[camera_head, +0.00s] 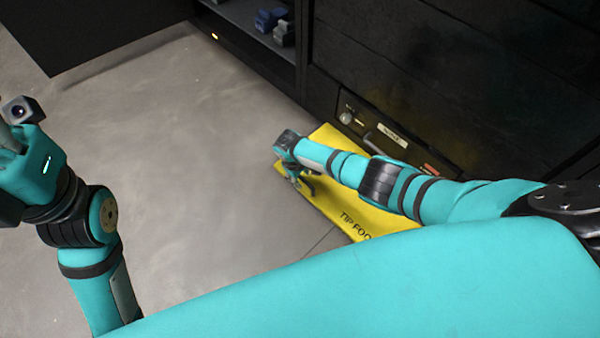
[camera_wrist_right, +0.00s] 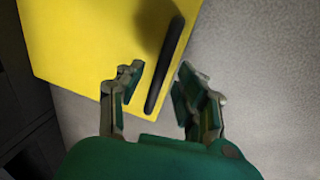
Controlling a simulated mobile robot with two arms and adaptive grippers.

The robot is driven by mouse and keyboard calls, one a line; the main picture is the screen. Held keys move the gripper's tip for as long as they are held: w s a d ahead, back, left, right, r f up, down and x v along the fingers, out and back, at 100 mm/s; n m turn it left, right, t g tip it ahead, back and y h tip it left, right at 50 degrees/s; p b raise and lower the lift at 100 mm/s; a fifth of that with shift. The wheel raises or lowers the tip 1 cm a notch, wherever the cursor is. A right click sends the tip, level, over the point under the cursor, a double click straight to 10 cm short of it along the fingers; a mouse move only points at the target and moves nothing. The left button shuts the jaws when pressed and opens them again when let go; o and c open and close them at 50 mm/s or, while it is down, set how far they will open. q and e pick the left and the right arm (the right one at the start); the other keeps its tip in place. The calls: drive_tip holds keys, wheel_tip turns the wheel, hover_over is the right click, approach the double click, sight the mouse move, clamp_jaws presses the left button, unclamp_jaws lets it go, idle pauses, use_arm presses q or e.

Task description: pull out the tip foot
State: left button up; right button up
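The tip foot (camera_head: 374,219) is a yellow plate with dark lettering, low at the foot of the black cabinet and standing out from it over the floor. It also fills the upper left of the right wrist view (camera_wrist_right: 75,45). A black bar handle (camera_wrist_right: 165,65) runs along its edge. My right gripper (camera_head: 300,184) is at the plate's outer edge. In the right wrist view its two fingers (camera_wrist_right: 155,88) are apart, one on each side of the handle's near end, with gaps visible. My left arm is raised at the left; its fingers do not show in the head view.
The black cabinet (camera_head: 440,70) stands behind the plate, with a small labelled panel (camera_head: 392,135) low on its front. A shelf with blue and grey items (camera_head: 272,20) is at the top. The grey floor (camera_head: 190,150) is clear to the left of the plate.

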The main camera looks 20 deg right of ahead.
wheel_tip(320, 180, up, 12)
drive_tip(key=s+a, duration=0.1)
drive_tip(key=a, duration=0.1)
drive_tip(key=shift+f, duration=0.15)
drive_tip(key=shift+a, duration=0.1)
idle(0.5)
